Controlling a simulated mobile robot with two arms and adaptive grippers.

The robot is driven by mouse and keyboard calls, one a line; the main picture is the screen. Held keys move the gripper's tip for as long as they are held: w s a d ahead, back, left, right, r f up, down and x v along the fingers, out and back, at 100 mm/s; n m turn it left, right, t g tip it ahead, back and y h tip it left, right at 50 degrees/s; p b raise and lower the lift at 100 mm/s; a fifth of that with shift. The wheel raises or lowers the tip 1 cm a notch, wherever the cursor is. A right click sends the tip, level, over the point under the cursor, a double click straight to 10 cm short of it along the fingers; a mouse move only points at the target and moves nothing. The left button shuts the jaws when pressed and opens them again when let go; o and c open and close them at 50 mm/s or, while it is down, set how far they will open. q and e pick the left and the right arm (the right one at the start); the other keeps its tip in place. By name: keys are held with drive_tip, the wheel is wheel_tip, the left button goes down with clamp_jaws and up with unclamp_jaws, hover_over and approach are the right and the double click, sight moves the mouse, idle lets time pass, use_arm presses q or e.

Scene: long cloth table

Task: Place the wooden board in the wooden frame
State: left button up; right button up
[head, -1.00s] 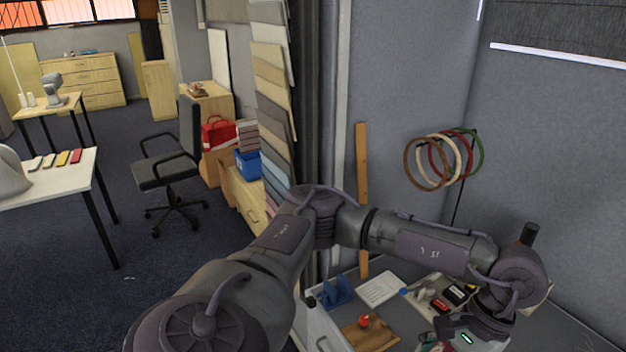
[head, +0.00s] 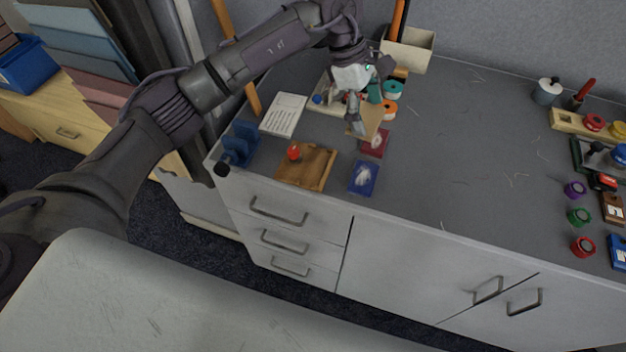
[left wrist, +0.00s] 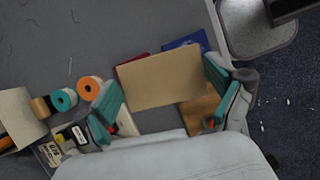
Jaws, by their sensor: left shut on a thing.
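My left gripper (head: 364,109) is shut on a flat tan wooden board (head: 369,122), above the left part of the grey worktop. In the left wrist view the board (left wrist: 160,79) lies between the two teal-padded fingers. A brown wooden piece with a raised edge (head: 318,172), which looks like the wooden frame, lies near the front left edge of the worktop, left of and nearer than the gripper. A red knob-like thing (head: 294,152) is at its left part. In the left wrist view the brown piece (left wrist: 201,116) is partly hidden by the board. My right gripper is out of view.
A blue card (head: 364,178) and a dark red one (head: 374,143) lie right of the brown piece. A blue holder (head: 240,144) and white sheet (head: 284,115) are to its left. Tape rolls (head: 389,109) stand behind. The worktop's middle (head: 470,160) is clear.

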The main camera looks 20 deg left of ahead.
use_arm(q)
drive_tip(key=shift+w+d+f+n, duration=0.3)
drive_tip(key=shift+f+n, duration=0.1)
drive_tip(key=shift+f, duration=0.1)
drive_tip(key=shift+a+f, duration=0.2)
drive_tip(key=shift+a, duration=0.15)
drive_tip(key=p, duration=0.3)
hover_over(318, 168)
drive_tip(key=f, duration=0.5)
drive_tip(key=shift+w+a+f, duration=0.25)
drive_tip(key=shift+a+f, duration=0.05)
drive_tip(key=shift+f, duration=0.05)
drive_tip(key=shift+s+a+f, duration=0.15)
drive_tip(key=shift+a+f, duration=0.1)
drive_tip(key=shift+a, duration=0.05)
drive_tip(key=shift+f, duration=0.15)
wheel_tip(318, 168, down, 3)
drive_tip(key=shift+s+f+p, duration=0.1)
drive_tip(key=shift+p, duration=0.45)
drive_tip(key=shift+f, duration=0.3)
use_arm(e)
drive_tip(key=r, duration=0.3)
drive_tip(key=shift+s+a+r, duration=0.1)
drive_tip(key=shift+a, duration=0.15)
use_arm(q)
drive_tip(key=shift+f, duration=0.1)
